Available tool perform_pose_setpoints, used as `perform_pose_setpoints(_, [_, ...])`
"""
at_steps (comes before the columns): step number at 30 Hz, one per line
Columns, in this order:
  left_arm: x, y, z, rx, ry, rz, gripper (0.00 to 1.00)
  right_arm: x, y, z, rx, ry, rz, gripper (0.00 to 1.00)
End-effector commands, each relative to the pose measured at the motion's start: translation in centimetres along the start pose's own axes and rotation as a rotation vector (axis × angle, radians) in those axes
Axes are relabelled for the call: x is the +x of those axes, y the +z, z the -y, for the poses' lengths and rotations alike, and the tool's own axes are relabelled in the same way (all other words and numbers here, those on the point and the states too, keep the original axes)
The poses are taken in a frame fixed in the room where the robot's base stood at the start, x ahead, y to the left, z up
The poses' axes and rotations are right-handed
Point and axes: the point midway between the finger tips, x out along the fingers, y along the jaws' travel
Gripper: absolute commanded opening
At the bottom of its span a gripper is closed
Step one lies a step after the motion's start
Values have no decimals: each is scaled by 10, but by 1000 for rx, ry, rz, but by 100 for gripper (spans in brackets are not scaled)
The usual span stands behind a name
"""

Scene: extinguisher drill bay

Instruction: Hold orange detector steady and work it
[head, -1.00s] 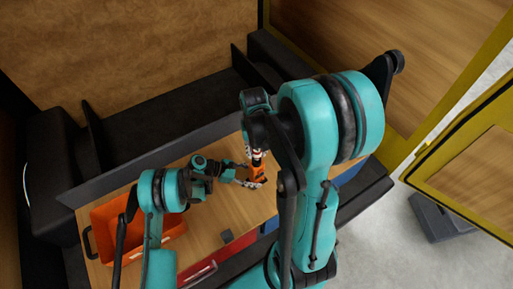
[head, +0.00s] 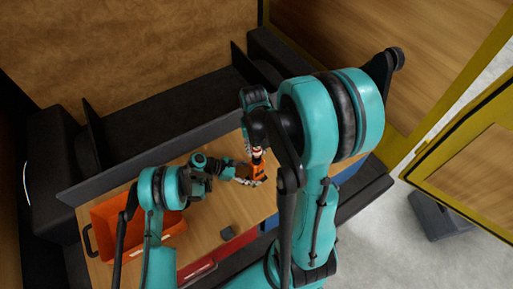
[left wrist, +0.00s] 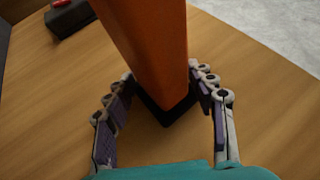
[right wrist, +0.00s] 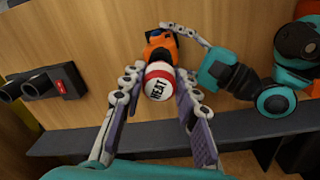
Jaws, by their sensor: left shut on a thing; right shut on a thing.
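The orange detector (head: 258,161) stands over the wooden table between my two grippers, partly hidden by them in the head view. My left gripper (head: 251,180) is shut on its orange body. In the left wrist view its fingers (left wrist: 162,75) lie on either side of the orange body (left wrist: 150,45), whose dark end points toward the palm. My right gripper (head: 256,149) is at the upper end. In the right wrist view its fingers (right wrist: 158,78) close around the white and red cap marked HEAT (right wrist: 157,84), with the orange body (right wrist: 160,44) beyond it.
An orange bin (head: 105,218) stands at the table's left end. A small dark block (head: 227,232) lies near the front edge. A dark device with a red part (right wrist: 66,77) shows in the right wrist view. A dark low wall (head: 160,160) runs along the table's back.

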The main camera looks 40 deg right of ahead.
Motion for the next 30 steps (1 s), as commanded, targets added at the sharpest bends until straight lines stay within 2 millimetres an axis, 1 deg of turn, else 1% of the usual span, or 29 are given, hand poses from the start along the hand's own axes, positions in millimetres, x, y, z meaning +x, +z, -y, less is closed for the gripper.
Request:
perform_pose_setpoints(11, [0, -1, 0, 0, -1, -2, 39, 1, 0, 0, 0, 0, 0, 1])
perform_pose_setpoints(30, [0, -1, 0, 0, -1, -2, 39, 17, 0, 1, 0, 0, 0, 1])
